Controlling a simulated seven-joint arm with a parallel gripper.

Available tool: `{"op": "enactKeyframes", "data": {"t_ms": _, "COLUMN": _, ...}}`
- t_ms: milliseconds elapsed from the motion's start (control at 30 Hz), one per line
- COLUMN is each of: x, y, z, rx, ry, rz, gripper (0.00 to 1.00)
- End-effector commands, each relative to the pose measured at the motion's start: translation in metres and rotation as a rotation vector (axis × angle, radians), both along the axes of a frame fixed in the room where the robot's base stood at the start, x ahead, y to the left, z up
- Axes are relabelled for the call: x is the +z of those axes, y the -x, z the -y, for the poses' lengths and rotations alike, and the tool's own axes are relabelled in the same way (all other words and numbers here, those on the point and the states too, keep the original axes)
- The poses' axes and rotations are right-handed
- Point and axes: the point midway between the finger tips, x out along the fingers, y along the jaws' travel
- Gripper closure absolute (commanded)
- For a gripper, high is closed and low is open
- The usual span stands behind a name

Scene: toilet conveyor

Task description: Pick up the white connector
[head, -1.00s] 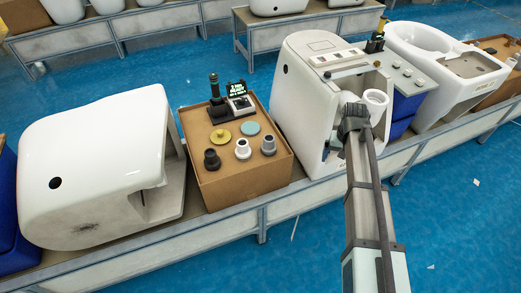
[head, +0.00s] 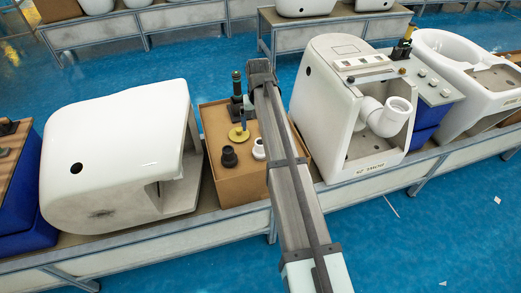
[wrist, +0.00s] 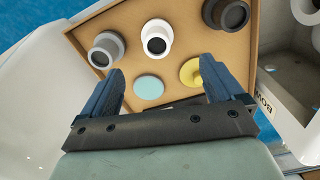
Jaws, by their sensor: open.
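The white connector (wrist: 157,28) stands upright on the cardboard box (wrist: 185,10), with its dark round opening facing up. In the head view the white connector (head: 258,149) shows just left of my arm, which partly covers the box. My gripper (wrist: 162,72) is open and empty. In the wrist view the white connector appears beyond the fingertips, roughly centred between the two fingers and apart from them.
A grey connector (wrist: 104,48) and a dark connector (wrist: 227,14) flank the white one. A teal disc (wrist: 149,87) and a yellow disc (wrist: 190,72) lie nearby. White toilet bodies stand left (head: 120,150) and right (head: 325,110); the right one holds a white pipe (head: 388,118).

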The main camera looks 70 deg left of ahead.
Motion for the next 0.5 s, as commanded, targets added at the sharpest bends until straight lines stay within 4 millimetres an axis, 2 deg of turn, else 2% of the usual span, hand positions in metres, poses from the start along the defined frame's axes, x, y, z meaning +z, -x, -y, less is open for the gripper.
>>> {"op": "enactKeyframes", "data": {"t_ms": 300, "x": -0.054, "y": -0.001, "z": 0.001, "rx": -0.001, "ry": 0.002, "rz": 0.000, "gripper": 0.06}}
{"op": "enactKeyframes", "data": {"t_ms": 500, "x": -0.074, "y": -0.001, "z": 0.001, "rx": -0.001, "ry": 0.001, "rz": 0.000, "gripper": 0.06}}
